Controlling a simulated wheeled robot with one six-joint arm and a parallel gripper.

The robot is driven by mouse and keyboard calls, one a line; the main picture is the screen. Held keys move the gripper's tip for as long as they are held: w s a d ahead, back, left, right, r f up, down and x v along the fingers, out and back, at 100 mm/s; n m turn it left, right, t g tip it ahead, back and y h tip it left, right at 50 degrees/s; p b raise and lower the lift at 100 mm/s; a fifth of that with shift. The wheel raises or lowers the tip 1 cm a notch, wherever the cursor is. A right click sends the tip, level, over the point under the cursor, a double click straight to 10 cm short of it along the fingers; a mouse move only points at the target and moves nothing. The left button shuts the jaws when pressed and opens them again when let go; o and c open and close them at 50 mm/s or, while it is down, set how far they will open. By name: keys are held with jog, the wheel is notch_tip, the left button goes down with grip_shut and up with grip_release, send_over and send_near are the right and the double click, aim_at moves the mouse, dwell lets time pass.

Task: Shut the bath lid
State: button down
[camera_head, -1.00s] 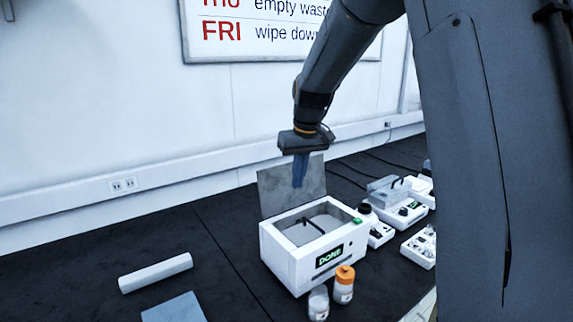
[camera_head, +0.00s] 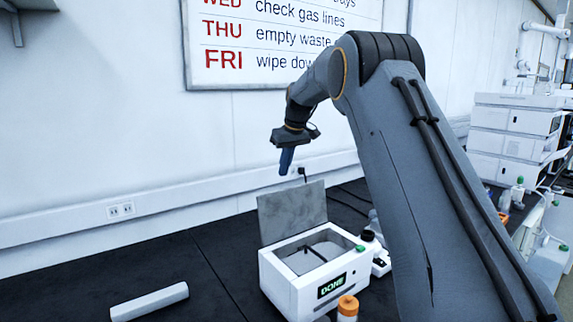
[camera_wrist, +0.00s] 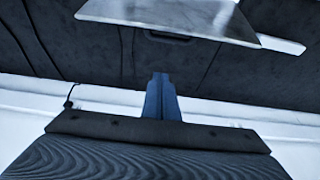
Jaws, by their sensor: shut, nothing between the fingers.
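The bath (camera_head: 313,278) is a white box on the dark bench, with a lit green "DONE" display on its front. Its grey lid (camera_head: 291,213) stands upright along the back edge, so the bath is open. My gripper (camera_head: 285,170) is shut and empty, with blue fingers pointing down. It hangs above the raised lid and is apart from it in the head view. In the wrist view the blue fingers (camera_wrist: 160,82) are together, and a pale grey plate (camera_wrist: 175,17), likely the lid, shows beyond the tips.
An orange-capped bottle (camera_head: 347,307) stands right in front of the bath. A dark-capped item (camera_head: 369,237) is close on its right. A white bar (camera_head: 149,301) lies to the left, with clear bench between. The wall (camera_head: 90,120) is behind.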

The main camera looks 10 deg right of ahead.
notch_tip(320, 180, down, 6)
jog(key=s+p, duration=0.1)
jog(key=p, duration=0.2)
jog(key=shift+s+d, duration=0.4)
jog(key=shift+s+d+r, duration=0.1)
dwell(0.3)
